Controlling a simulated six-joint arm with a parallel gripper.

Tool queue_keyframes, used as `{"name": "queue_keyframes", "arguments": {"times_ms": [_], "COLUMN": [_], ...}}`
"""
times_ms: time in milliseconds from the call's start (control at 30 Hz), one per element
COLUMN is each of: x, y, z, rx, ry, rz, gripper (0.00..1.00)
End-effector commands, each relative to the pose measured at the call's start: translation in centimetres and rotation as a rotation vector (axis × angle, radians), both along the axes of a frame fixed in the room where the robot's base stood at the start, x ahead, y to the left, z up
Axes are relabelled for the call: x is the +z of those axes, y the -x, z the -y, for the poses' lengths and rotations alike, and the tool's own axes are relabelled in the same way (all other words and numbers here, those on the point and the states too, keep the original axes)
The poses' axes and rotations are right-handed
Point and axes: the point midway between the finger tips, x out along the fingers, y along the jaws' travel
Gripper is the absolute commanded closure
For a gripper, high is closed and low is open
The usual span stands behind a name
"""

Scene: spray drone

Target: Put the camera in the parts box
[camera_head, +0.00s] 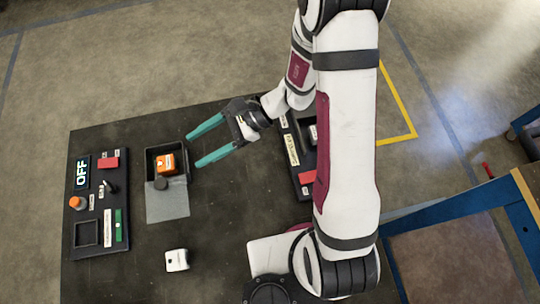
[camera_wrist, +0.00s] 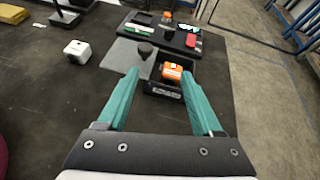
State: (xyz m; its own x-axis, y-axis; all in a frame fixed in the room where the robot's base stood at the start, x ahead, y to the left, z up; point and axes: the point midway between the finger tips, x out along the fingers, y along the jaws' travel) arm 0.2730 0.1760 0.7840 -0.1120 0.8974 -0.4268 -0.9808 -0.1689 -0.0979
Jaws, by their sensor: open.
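A small white block with a dark round spot, which looks like the camera (camera_head: 177,260), sits on the dark table near its front edge. It also shows at upper left in the wrist view (camera_wrist: 77,50). The dark open box (camera_head: 151,152), apparently the parts box, holds an orange block (camera_head: 166,164); both also show in the wrist view, the box (camera_wrist: 163,91) and the orange block (camera_wrist: 172,71). My gripper (camera_head: 193,151) is open and empty, right of the box, its teal fingers pointing towards it. It also shows in the wrist view (camera_wrist: 160,73).
A grey plate (camera_head: 168,207) with a dark knob (camera_head: 161,183) lies against the box's near side. A control panel (camera_head: 98,205) with a switch and coloured buttons stands at the left. Another panel (camera_head: 307,178) is partly hidden behind my arm. The table between is clear.

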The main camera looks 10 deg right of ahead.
Motion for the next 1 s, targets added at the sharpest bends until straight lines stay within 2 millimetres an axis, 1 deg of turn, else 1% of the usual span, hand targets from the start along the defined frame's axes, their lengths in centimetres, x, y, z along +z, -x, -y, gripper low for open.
{"name": "queue_keyframes", "arguments": {"times_ms": [33, 67, 100, 133, 167, 200, 267, 300, 333, 400, 433, 533, 600, 1000], "x": [2.7, 4.2, 5.9, 7.0, 7.9, 8.8, 9.7, 10.0, 10.2, 10.6, 10.7, 10.9, 10.9, 10.9], "y": [1.4, 2.7, 4.6, 6.0, 7.4, 9.1, 11.2, 12.2, 12.8, 13.8, 14.0, 14.4, 14.5, 14.4], "z": [0.4, 0.8, 1.7, 2.5, 3.5, 4.9, 7.3, 8.9, 10.0, 12.1, 12.7, 14.0, 14.3, 14.2], "rx": [0.093, 0.162, 0.254, 0.321, 0.384, 0.462, 0.556, 0.604, 0.632, 0.676, 0.688, 0.707, 0.711, 0.710], "ry": [0.038, 0.073, 0.132, 0.182, 0.240, 0.324, 0.457, 0.543, 0.603, 0.719, 0.755, 0.826, 0.839, 0.835], "rz": [0.078, 0.125, 0.191, 0.240, 0.290, 0.354, 0.443, 0.496, 0.529, 0.588, 0.607, 0.637, 0.641, 0.641], "gripper": [0.33, 0.33, 0.33, 0.33, 0.33, 0.33, 0.33, 0.33, 0.33, 0.33, 0.33, 0.33, 0.33, 0.33]}}
